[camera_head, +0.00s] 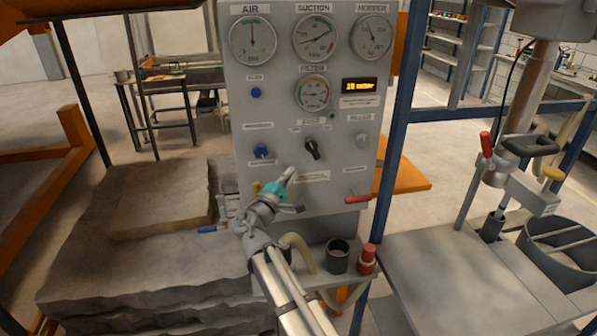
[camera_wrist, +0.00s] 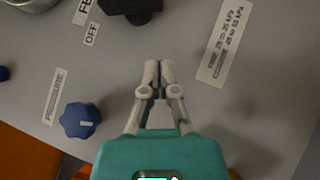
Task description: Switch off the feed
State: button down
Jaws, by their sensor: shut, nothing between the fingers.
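The black feed knob (camera_head: 312,149) is on the grey control panel (camera_head: 240,110), below the round filter gauge. Its grip looks tilted in the head view, but I cannot tell its exact setting. In the wrist view the knob (camera_wrist: 131,8) is cut off by the top edge, with an OFF label (camera_wrist: 91,34) to its lower left. My gripper (camera_head: 289,172) points up at the panel, below and left of the knob. In the wrist view its fingertips (camera_wrist: 159,70) are together and empty, apart from the knob.
A blue pressure knob (camera_head: 261,151) sits left of the feed knob; it also shows in the wrist view (camera_wrist: 80,120). A grey knob (camera_head: 361,141) and a red lever (camera_head: 357,198) are to the right.

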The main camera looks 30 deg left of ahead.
jog(key=b+v, duration=0.2)
jog(key=v, duration=0.5)
jog(key=shift+s, duration=0.4)
jog(key=shift+d+f, duration=0.15)
jog(key=w+d+f+m+g+h, duration=0.3)
jog(key=w+d+f+m+g, duration=0.15)
jog(key=d, duration=0.65)
jog(key=w+d+f+m+g+h, duration=0.25)
jog(key=w+d+f, duration=0.2)
jog(key=d, duration=0.55)
jog(key=w+d+f+m+g+h, duration=0.2)
jog(key=w+d+f+m+g, duration=0.25)
jog(key=d, duration=0.65)
jog(key=s+d+f+m+g+y, duration=0.2)
jog(key=s+d+f+m+g, duration=0.1)
jog(key=d, duration=0.5)
jog(key=s+d+f+m+g+y, duration=0.2)
jog(key=s+d+f+m+g, duration=0.1)
jog(key=d, duration=0.6)
jog(key=s+d+f+m+g+y, duration=0.3)
jog(key=d+f+m, duration=0.1)
jog(key=d, duration=0.5)
jog(key=shift+g, duration=0.35)
jog(key=shift+s+f, duration=0.15)
